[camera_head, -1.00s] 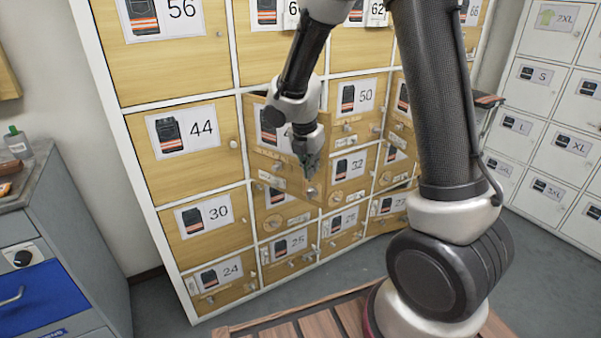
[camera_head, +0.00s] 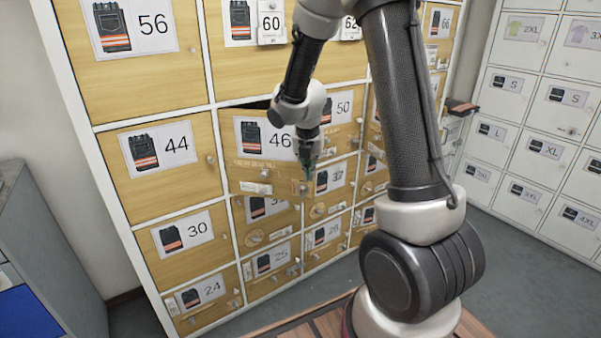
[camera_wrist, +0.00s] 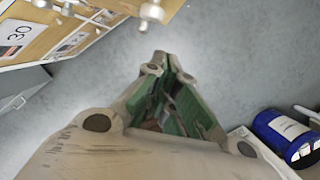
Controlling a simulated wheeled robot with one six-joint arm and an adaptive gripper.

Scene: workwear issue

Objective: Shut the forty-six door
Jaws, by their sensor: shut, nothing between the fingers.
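The forty-six door (camera_head: 241,176) is a wooden locker door with a trousers label in the middle of the cabinet. It stands ajar, with a dark gap along its top edge and its right edge out from the front. My gripper (camera_head: 308,172) is at the door's right edge, beside its knob (camera_head: 303,189), pointing down. Whether it touches the door is hard to tell. In the wrist view my gripper (camera_wrist: 158,62) shows its green-padded fingers together and empty. My arm hides part of the door's upper right.
Neighbouring doors forty-four (camera_head: 192,185) and thirty (camera_head: 190,255) look shut. Several small knobs and tags project from the cabinet front. White lockers (camera_head: 545,150) stand at the right. A grey cabinet (camera_head: 60,265) is at the left. A blue container (camera_wrist: 285,135) shows in the wrist view.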

